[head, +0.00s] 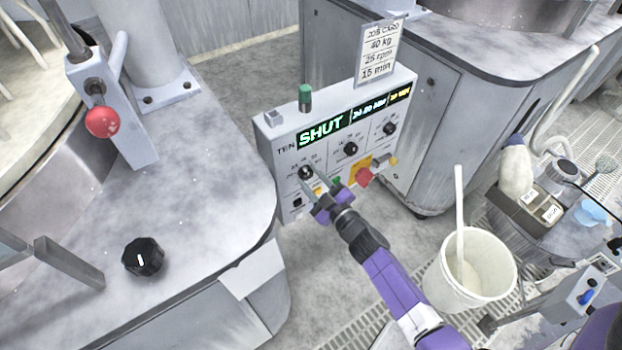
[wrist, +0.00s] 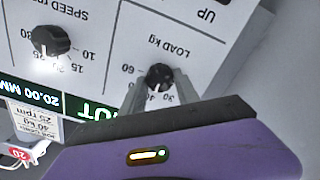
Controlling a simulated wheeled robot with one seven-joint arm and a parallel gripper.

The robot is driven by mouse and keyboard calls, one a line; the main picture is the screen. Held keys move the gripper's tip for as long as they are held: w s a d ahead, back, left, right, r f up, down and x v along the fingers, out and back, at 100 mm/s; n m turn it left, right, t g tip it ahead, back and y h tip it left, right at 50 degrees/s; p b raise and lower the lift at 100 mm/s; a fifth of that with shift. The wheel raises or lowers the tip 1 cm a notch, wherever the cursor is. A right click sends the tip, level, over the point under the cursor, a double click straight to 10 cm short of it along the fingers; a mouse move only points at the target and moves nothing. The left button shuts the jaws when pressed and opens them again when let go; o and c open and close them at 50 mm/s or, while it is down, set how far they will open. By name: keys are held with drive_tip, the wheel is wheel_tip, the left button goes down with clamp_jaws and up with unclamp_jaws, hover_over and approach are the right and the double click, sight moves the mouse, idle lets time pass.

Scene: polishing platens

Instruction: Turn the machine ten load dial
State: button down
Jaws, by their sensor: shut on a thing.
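The machine ten control box (head: 283,183) stands upright between two platen machines, with "TEN" and a lit "SHUT" on its display (head: 322,132). Its black load dial (head: 306,172) is the leftmost of the dials in the head view. In the wrist view the load dial (wrist: 159,76) shows upside down under the label "LOAD kg", its white mark by the 40 side. My gripper (head: 313,182) is at the panel, and its fingers (wrist: 153,92) are shut on the load dial, one on each side. A job card (head: 378,52) above the box reads 40 kg, 25 rpm, 15 min.
The speed dial (head: 350,149) and another dial (head: 389,128) sit to the right on the panel. A red button (head: 363,178) is below them, close to my gripper. A white bucket (head: 437,289) with a stick stands right of my arm. A black knob (head: 143,257) is on the left machine.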

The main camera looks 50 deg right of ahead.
drive_tip(key=c, duration=0.9)
unclamp_jaws()
drive_tip(key=shift+s, duration=0.1)
drive_tip(key=b+v, duration=0.1)
drive_tip(key=v, duration=0.6)
drive_tip(key=shift+s, duration=0.3)
drive_tip(key=shift+a, duration=0.15)
